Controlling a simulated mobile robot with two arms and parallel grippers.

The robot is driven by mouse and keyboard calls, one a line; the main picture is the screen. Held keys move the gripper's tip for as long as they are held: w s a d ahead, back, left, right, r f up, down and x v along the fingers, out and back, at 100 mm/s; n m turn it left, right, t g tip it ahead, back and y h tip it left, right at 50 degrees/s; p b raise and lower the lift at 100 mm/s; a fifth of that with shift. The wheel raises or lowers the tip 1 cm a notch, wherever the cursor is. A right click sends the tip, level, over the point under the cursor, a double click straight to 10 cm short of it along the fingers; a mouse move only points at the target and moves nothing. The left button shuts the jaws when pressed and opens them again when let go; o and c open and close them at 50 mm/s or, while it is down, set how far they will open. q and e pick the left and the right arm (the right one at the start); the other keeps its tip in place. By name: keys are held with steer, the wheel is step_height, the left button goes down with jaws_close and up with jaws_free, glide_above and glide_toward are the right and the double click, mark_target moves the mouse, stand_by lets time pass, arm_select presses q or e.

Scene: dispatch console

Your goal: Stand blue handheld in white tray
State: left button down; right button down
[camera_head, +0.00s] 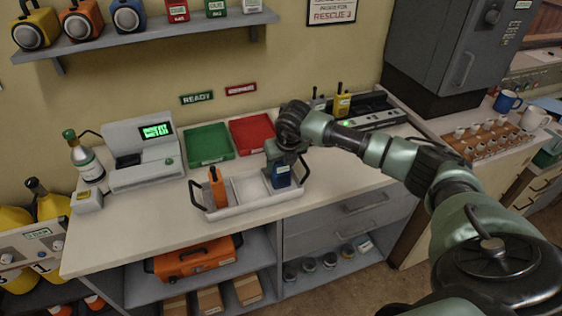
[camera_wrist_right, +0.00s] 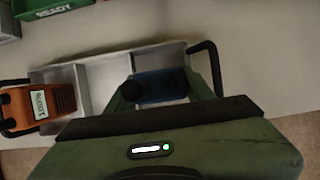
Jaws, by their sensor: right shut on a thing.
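The white tray (camera_head: 243,206) with black handles stands on the counter. It has compartments; the orange handheld (camera_head: 217,188) stands upright in the left one and the middle one is empty. The blue handheld (camera_head: 281,176) is upright at the tray's right compartment. My right gripper (camera_head: 283,163) is shut on its upper part from above. I cannot tell whether its base touches the tray floor. The right wrist view shows the blue handheld (camera_wrist_right: 160,88) partly hidden by my gripper, inside the tray's outline (camera_wrist_right: 110,53). My left gripper is out of view.
A green tray (camera_head: 209,158) and a red tray (camera_head: 266,149) lie behind the white tray. A scale-like device (camera_head: 141,175) stands to the left. A charger rack (camera_head: 375,119) with a yellow handheld (camera_head: 342,103) is at the back right. The counter's front left is clear.

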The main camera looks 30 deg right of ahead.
steer(key=shift+f, duration=0.1)
steer(key=c, duration=0.6)
jaws_free()
steer(key=shift+r, duration=0.3)
steer(key=shift+b+v, duration=2.25)
steer(key=shift+v, duration=3.65)
steer(key=shift+d, duration=0.1)
